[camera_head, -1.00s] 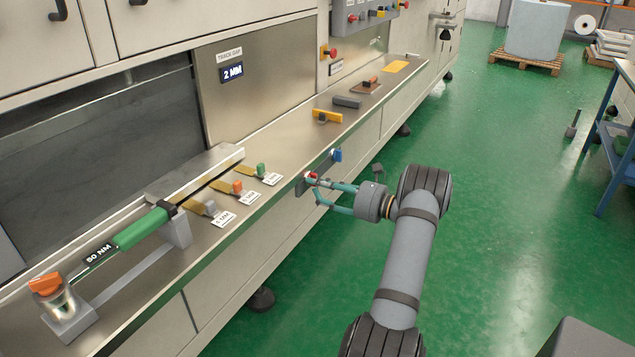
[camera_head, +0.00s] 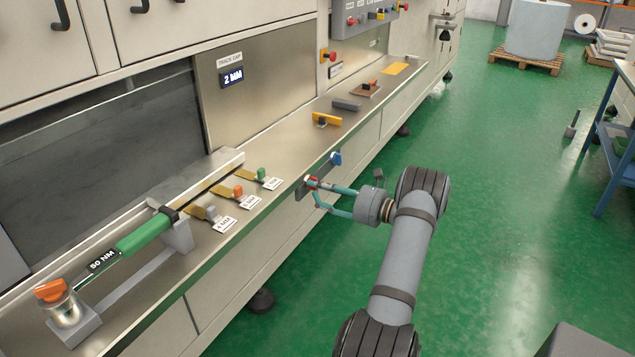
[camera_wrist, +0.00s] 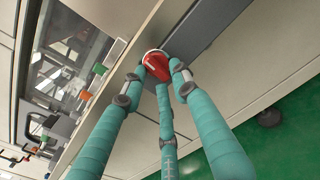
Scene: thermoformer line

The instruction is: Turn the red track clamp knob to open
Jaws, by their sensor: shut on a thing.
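The red track clamp knob (camera_head: 312,181) is on a dark plate (camera_head: 301,189) on the front face of the machine's ledge. In the wrist view the red knob (camera_wrist: 156,66) has a white mark and sits between my fingertips. My gripper (camera_head: 317,189) reaches it from the right with teal fingers. It is shut on the knob, also in the wrist view (camera_wrist: 158,78). The fingers partly hide the knob in the head view. A blue knob (camera_head: 336,158) is on the same plate, farther along.
The ledge (camera_head: 290,140) holds a green-handled 50 NM torque wrench (camera_head: 142,233), several coloured-handled gauges with labels, and a yellow-and-black part (camera_head: 326,119). A display (camera_head: 231,76) reads 2 MM. A blue bench (camera_head: 618,140) stands far right.

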